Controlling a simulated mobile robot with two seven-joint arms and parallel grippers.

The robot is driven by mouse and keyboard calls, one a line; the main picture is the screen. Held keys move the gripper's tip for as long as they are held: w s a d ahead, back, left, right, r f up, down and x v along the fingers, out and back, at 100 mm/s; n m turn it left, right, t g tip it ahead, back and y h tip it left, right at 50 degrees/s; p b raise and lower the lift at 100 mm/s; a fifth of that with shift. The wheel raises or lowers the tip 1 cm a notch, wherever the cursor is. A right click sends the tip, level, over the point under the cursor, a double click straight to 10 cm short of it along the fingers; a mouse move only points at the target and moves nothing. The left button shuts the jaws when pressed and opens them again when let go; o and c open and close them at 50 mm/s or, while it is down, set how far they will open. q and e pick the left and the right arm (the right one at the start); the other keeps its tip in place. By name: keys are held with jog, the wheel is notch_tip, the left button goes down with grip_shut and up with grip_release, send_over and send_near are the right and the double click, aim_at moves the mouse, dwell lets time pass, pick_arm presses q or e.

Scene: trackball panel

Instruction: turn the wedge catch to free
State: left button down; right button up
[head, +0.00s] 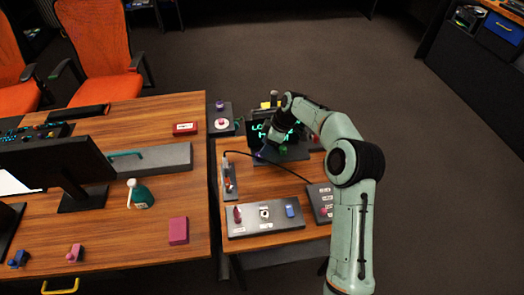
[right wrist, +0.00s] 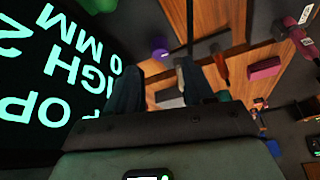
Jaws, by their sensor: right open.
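The wedge catch cannot be singled out with certainty. A grey panel (head: 265,232) on the small wooden table carries a dark red piece (head: 237,214), a white piece (head: 264,212) and a blue piece (head: 290,211); their exact shapes are too small to tell. My right gripper (head: 266,150) is at the far part of this table, beside a black screen (head: 256,130) with green letters, partly hidden by my own arm. In the right wrist view its two dark fingers (right wrist: 158,88) stand apart, with nothing seen held between them. My left gripper is not in view.
A black cable (head: 270,163) runs across the table to a dark box (head: 320,203) at its right edge. The larger desk on the left bears a monitor (head: 60,165) and a green bottle (head: 140,195).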

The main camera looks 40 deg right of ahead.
jog(key=v, duration=0.8)
